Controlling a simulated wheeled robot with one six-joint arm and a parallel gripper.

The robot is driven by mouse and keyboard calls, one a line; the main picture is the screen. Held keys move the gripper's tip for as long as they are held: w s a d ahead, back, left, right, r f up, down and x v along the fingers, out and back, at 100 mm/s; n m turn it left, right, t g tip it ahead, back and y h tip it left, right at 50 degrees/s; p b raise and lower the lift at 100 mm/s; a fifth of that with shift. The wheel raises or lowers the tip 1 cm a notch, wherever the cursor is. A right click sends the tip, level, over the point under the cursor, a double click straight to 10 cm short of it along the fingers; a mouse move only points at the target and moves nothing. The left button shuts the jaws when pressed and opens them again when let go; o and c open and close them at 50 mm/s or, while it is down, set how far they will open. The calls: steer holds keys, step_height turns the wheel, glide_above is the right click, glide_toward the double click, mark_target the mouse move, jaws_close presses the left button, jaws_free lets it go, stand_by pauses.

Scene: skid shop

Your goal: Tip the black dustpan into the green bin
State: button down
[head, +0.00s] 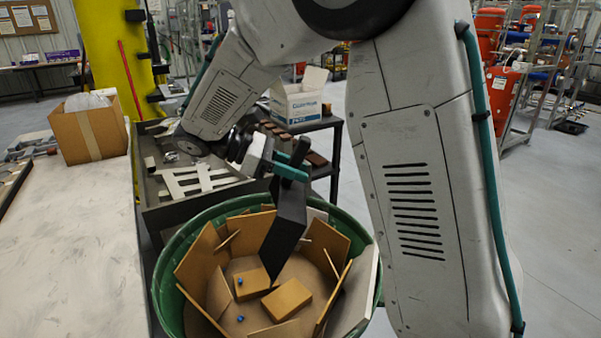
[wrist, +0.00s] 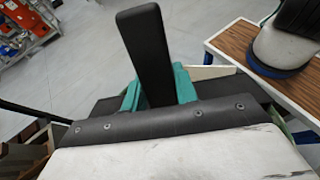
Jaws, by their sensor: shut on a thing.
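The black dustpan (head: 285,230) hangs steeply tilted over the green bin (head: 170,268), its lower end within the bin's mouth. Its pan face is turned so that I cannot see whether anything lies on it. My gripper (head: 290,168) has teal fingers and is shut on the dustpan above the bin. In the wrist view a black part of the dustpan (wrist: 147,50) stands up between the teal fingers. The bin holds tan cardboard pieces, brown blocks (head: 287,299) and two small blue bits (head: 239,281). My arm hides part of the area behind the bin.
A pale worktop (head: 70,250) lies left of the bin, with a cardboard box (head: 90,133) on it. Behind the bin are a dark tray of white pieces (head: 195,182) and a small table with a white box (head: 298,102). Clear grey floor (head: 560,200) lies to the right.

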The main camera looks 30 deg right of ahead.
step_height(320, 180, up, 2)
steer(key=shift+r, duration=0.15)
steer(key=shift+s+f, duration=0.1)
steer(key=shift+f, duration=1)
steer(key=shift+w+r, duration=0.2)
steer(key=shift+r, duration=0.15)
steer(key=shift+s+r, duration=0.15)
steer(key=shift+r, duration=0.7)
step_height(320, 180, down, 3)
steer(key=shift+r, duration=0.1)
steer(key=shift+r, duration=0.1)
